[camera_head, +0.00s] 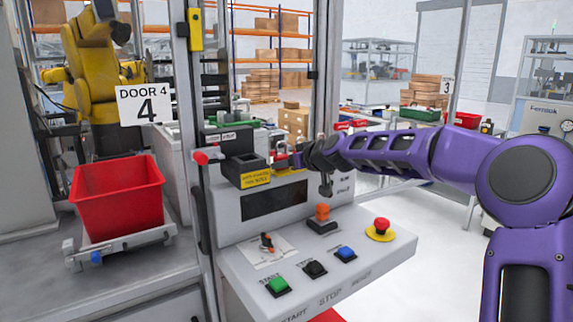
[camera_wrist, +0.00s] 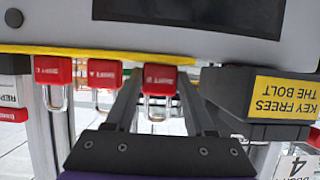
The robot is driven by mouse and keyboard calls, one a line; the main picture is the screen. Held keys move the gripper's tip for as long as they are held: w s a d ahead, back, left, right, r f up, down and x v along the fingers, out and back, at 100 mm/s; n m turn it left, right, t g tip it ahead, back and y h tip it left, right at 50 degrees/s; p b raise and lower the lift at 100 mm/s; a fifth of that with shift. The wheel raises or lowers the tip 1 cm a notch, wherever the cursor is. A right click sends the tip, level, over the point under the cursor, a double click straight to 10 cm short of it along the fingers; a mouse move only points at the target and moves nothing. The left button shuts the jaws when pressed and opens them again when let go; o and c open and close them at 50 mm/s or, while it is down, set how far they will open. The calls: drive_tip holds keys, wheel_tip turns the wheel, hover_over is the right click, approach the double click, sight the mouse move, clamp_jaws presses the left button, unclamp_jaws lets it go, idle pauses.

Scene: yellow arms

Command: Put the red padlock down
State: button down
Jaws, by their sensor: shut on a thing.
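A red padlock (camera_wrist: 160,79) with a silver shackle sits between the two dark fingers of my gripper (camera_wrist: 161,86) in the wrist view. My gripper is shut on it. The wrist picture is upside down, so the shackle points up in the room. The padlock is at the yellow-edged ledge (camera_wrist: 230,57) above the panel's dark display; I cannot tell whether it touches the ledge. In the head view my gripper (camera_head: 297,157) is at the ledge, and the held padlock is hard to make out there.
Two more red padlocks, (camera_wrist: 104,74) and (camera_wrist: 53,70), stand in a row beside it. A black lock box with a yellow "key frees the bolt" label (camera_head: 256,178) is close by. Below is a sloped button panel (camera_head: 320,275) with an emergency stop (camera_head: 381,227). A red bin (camera_head: 118,205) stands left.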

drive_tip(key=shift+f, duration=0.15)
drive_tip(key=shift+c, duration=1.3)
unclamp_jaws()
drive_tip(key=shift+r, duration=0.3)
drive_tip(key=shift+s+d, duration=0.2)
drive_tip(key=b+v, duration=0.1)
drive_tip(key=v, duration=1)
drive_tip(key=shift+s+b, duration=0.25)
drive_tip(key=shift+b, duration=0.1)
drive_tip(key=shift+r, duration=0.1)
